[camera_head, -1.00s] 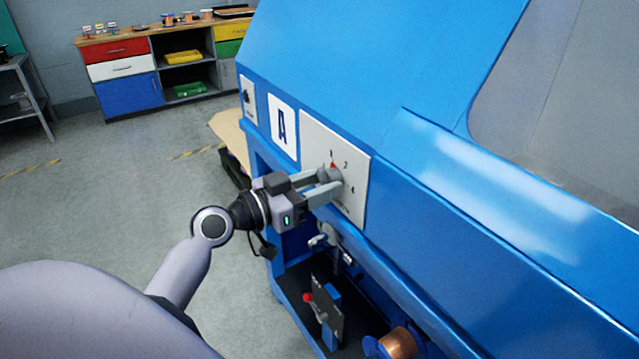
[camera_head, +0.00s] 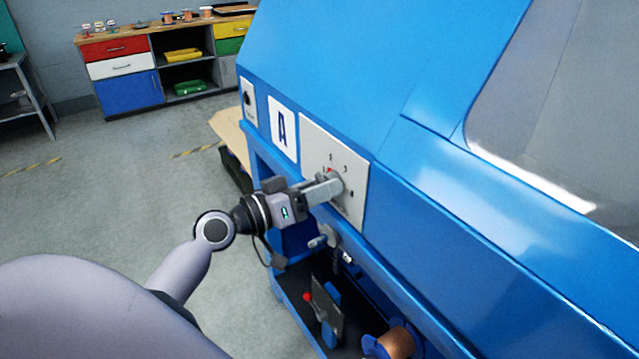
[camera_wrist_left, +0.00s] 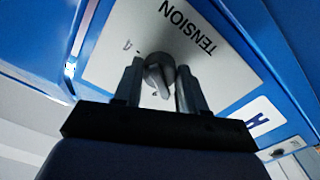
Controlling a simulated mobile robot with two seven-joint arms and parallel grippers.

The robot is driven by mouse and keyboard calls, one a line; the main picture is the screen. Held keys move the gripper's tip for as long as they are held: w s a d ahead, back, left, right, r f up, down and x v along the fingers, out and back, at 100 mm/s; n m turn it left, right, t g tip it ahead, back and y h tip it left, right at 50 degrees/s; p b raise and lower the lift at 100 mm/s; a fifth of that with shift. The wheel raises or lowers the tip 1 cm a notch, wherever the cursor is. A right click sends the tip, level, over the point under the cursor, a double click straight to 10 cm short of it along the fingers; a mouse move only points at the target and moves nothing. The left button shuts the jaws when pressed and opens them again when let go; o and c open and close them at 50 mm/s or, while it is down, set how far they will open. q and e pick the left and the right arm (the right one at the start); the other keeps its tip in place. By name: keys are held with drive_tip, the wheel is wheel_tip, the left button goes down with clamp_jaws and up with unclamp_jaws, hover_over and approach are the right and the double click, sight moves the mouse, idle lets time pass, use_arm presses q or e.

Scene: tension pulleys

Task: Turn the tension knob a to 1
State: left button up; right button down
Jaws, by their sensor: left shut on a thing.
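The tension knob a (camera_head: 335,177) is a grey round knob with a red mark on its upper left side. It sits on a white dial plate (camera_head: 315,142) on the blue machine, with small numbers around it. My left gripper (camera_head: 328,187) is shut on the knob, its fingers reaching to the plate. In the left wrist view the knob (camera_wrist_left: 158,74) stands between the two fingers, below the printed word TENSION. The fingers partly hide the dial in the head view, and the small numbers are hard to read. My right gripper is not in view.
An "A" sign (camera_head: 283,131) and a small switch plate (camera_head: 248,104) are left of the dial. Below are a red-tipped lever (camera_head: 308,297) and a copper spool (camera_head: 397,343). A drawer cabinet (camera_head: 125,70) stands far back.

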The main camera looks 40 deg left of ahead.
use_arm(q)
drive_tip(key=shift+r+n+p, duration=0.1)
drive_tip(key=shift+n+p, duration=0.2)
drive_tip(key=shift+n, duration=0.7)
drive_tip(key=n+p, duration=0.1)
drive_tip(key=n, duration=0.3)
drive_tip(key=shift+n+p, duration=0.3)
drive_tip(key=o, duration=1)
drive_tip(key=shift+o, duration=0.2)
drive_tip(key=shift+s, duration=0.1)
drive_tip(key=b+v, duration=0.2)
drive_tip(key=v, duration=0.5)
drive_tip(key=shift+b, duration=0.3)
